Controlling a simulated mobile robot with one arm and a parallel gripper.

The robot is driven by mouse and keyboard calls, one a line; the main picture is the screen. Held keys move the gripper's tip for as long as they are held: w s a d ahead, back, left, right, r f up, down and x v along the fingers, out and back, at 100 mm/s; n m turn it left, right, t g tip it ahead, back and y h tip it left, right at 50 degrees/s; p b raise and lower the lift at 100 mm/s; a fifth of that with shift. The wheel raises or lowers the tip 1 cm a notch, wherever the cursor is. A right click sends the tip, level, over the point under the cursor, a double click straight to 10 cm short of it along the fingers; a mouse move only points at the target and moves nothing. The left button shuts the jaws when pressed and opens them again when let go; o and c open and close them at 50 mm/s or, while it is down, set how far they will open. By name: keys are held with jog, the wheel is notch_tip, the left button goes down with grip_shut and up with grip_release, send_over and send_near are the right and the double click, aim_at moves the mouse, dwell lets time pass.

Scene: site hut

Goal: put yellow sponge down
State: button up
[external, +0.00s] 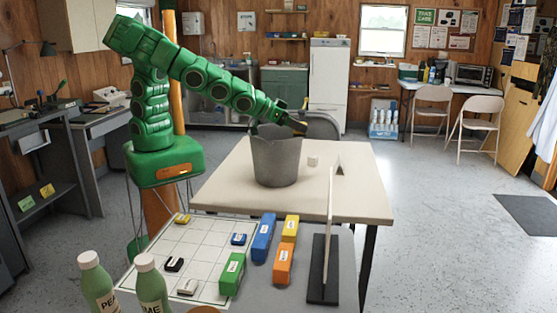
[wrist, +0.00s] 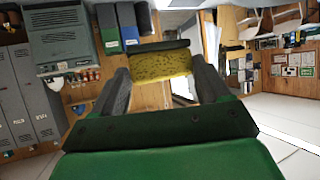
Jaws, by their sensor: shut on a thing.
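A yellow sponge (wrist: 160,66) with dark speckles sits between the two fingers of my gripper (wrist: 162,80) in the wrist view. A dark strip runs along its far edge. In the external view my gripper (external: 285,121) is shut on the sponge above the rim of a grey bucket (external: 277,167). The sponge shows there only as a small yellowish patch (external: 298,124). The bucket stands on a pale table (external: 225,190), and its inside is hidden.
A small white block (external: 313,161) and a dark triangular piece (external: 340,169) lie right of the bucket. Coloured boxes (external: 263,238) and a gridded board (external: 190,255) are nearer. The table's right side is mostly clear.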

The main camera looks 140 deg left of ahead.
jog(key=s+a+m+t+h, duration=0.25)
jog(key=s+a, duration=0.25)
jog(key=a, duration=0.8)
jog(key=s+a+m+t+h, duration=0.1)
jog(key=s+a+m+t, duration=0.3)
jog(key=a, duration=1)
jog(key=s+m+h, duration=0.3)
jog(key=s+h, duration=0.1)
jog(key=s, duration=1.6)
notch_tip(320, 180, down, 10)
jog(key=shift+d+f, duration=0.15)
jog(key=shift+d, duration=0.15)
jog(key=shift+w+f, duration=0.15)
jog(key=shift+f, duration=0.25)
send_over(328, 156)
jog(key=d, duration=0.2)
jog(key=f, duration=0.8)
jog(key=shift+s+a, duration=0.15)
jog(key=shift+s, duration=0.1)
jog(key=shift+w+a+f, duration=0.15)
jog(key=shift+a+f, duration=0.25)
jog(key=shift+f, duration=0.15)
jog(key=shift+w+a+f, duration=0.15)
jog(key=shift+a+f, duration=0.2)
jog(key=shift+f, duration=1.65)
jog(key=shift+f, duration=0.1)
